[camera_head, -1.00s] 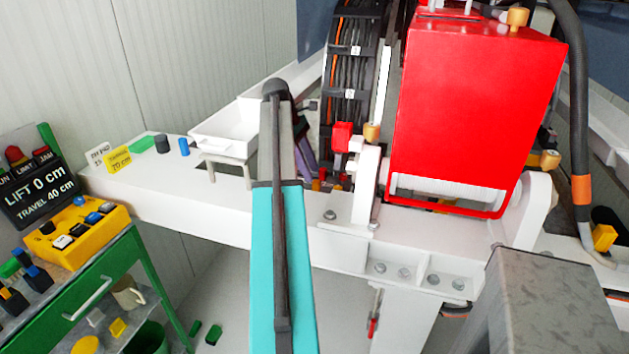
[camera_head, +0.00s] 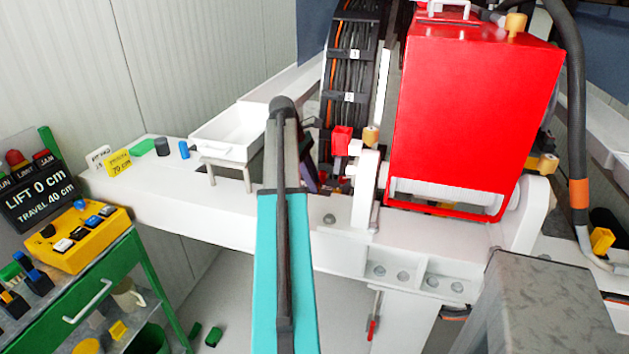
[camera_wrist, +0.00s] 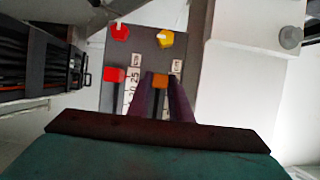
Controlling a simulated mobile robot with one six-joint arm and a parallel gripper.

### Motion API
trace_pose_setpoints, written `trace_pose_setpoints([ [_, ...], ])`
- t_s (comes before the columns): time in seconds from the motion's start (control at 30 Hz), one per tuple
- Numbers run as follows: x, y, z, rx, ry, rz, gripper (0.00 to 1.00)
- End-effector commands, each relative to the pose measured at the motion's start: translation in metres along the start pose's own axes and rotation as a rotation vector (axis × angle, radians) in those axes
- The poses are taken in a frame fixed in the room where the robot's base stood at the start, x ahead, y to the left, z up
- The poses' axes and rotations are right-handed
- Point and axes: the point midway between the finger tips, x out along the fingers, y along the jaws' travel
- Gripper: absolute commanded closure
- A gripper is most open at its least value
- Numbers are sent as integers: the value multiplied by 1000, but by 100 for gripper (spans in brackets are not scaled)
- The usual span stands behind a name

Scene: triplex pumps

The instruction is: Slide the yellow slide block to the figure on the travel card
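The slide block (camera_wrist: 160,80) looks orange-yellow in the wrist view, in a slot of a dark panel (camera_wrist: 145,50). My gripper (camera_wrist: 160,88) has two purple fingers, one against each side of the block, with no gap visible, so it looks shut on it. White scale strips stand beside the slots; figures such as 20 and 25 show to the left. In the head view my teal arm reaches forward and my purple gripper (camera_head: 310,179) is mostly hidden. The display (camera_head: 35,196) reads lift 0 cm, travel 40 cm.
A red slider (camera_wrist: 113,75) stands in the slot to the left. A red knob (camera_wrist: 120,32) and a yellow knob (camera_wrist: 165,38) are above. A white pump part (camera_wrist: 245,80) stands close on the right. In the head view a white tray (camera_head: 228,150) is left of my arm.

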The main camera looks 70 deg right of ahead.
Motion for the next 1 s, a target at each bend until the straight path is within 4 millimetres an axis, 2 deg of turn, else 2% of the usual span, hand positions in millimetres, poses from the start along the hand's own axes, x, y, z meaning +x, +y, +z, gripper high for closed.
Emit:
trace_pose_setpoints([
  [0.27,-3,0,-4,-1,0,0,100],
  [0.53,-11,0,-23,-2,-1,1,100],
  [0.83,-10,0,-24,-1,0,1,100],
  [0.87,-10,0,-24,-1,0,1,76],
  [0.93,-10,0,-24,-1,0,1,64],
  [1.0,-10,0,-24,-1,0,1,62],
])
